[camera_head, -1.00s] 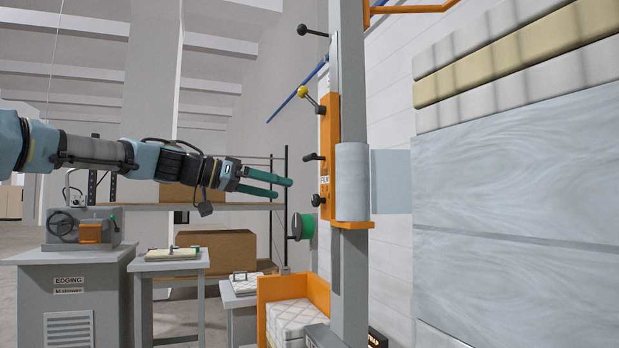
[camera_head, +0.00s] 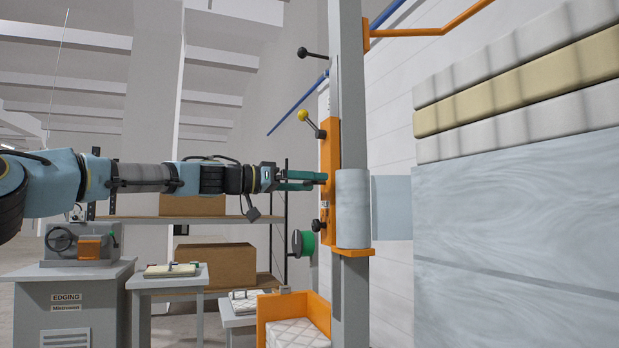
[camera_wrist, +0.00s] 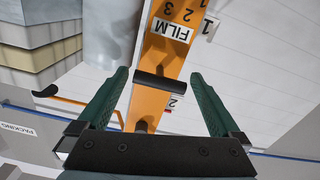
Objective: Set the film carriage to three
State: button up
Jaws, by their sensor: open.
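The film carriage is an orange upright plate (camera_head: 330,145) on a grey column, bearing a pale film roll (camera_head: 353,210). In the wrist view the orange plate (camera_wrist: 158,58) carries a FILM label (camera_wrist: 172,29) and numerals, seen upside down. My gripper (camera_head: 322,178) is at the plate's left side, fingers pointing right. In the wrist view my gripper (camera_wrist: 160,76) is open, its green fingers on either side of a black bar handle (camera_wrist: 159,84), with visible gaps. The fingers hide the handle in the head view. Small white number tags (camera_wrist: 209,28) stand beside the plate.
A yellow-knobbed lever (camera_head: 303,116) sits above my gripper, and a black knob (camera_head: 317,225) sits below it. A green spool (camera_head: 304,243) hangs lower left. Orange bin (camera_head: 290,308) below.

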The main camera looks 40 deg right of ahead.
jog(key=shift+d, duration=0.15)
grip_shut()
notch_tip(320, 180, up, 15)
jog(key=p, duration=0.6)
dwell(0.4)
